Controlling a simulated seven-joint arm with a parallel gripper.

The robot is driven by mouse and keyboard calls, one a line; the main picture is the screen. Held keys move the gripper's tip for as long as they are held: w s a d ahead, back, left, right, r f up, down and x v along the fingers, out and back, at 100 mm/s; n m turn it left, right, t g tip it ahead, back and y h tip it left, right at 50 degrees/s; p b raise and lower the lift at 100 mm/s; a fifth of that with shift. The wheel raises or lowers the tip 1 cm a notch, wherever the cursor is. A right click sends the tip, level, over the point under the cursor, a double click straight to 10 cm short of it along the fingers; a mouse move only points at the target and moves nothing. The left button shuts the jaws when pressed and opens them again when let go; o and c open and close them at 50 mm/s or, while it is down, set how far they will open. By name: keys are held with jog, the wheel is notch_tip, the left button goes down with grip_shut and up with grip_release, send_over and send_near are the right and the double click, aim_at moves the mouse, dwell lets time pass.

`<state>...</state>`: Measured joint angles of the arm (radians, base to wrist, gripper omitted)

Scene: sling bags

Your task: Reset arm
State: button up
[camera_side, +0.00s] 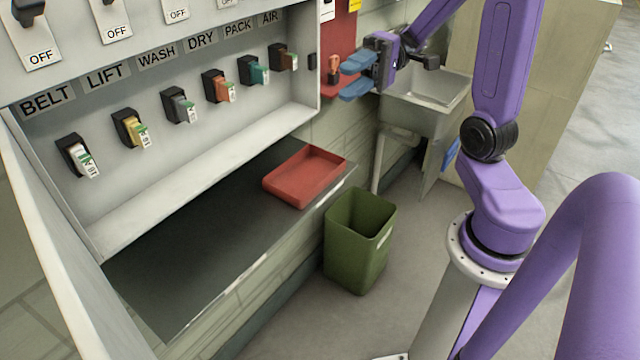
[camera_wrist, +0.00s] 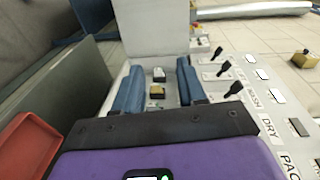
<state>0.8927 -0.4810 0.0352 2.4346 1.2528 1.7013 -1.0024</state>
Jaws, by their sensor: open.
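My gripper (camera_side: 350,76) is at the upper middle of the side view, in front of a red wall board and left of the sink. Its two blue fingers are apart with nothing between them. The wrist view also shows my gripper (camera_wrist: 158,84), with a gap between the blue fingers. My purple arm rises at the right of the side view, bent, with the gripper pointing left. No object is held.
A grey switch panel (camera_side: 150,75), labelled BELT to AIR, stands left with several tagged switches. A red tray (camera_side: 304,177) rests on the dark counter (camera_side: 200,230). A green bin (camera_side: 350,250) stands on the floor below. A metal sink (camera_side: 425,115) is behind the gripper.

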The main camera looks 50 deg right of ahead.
jog(key=s+a+f+n+h, duration=0.2)
jog(key=s+f+n+h, duration=0.4)
jog(key=s+h, duration=0.1)
jog(key=s+a+f+n+g+h, duration=0.1)
jog(key=s+a+f+n+h, duration=0.2)
jog(key=s+f+n+h, duration=0.3)
jog(key=s+h, duration=0.1)
jog(key=h, duration=0.2)
jog(key=shift+f+n+h, duration=0.3)
jog(key=shift+n, duration=0.1)
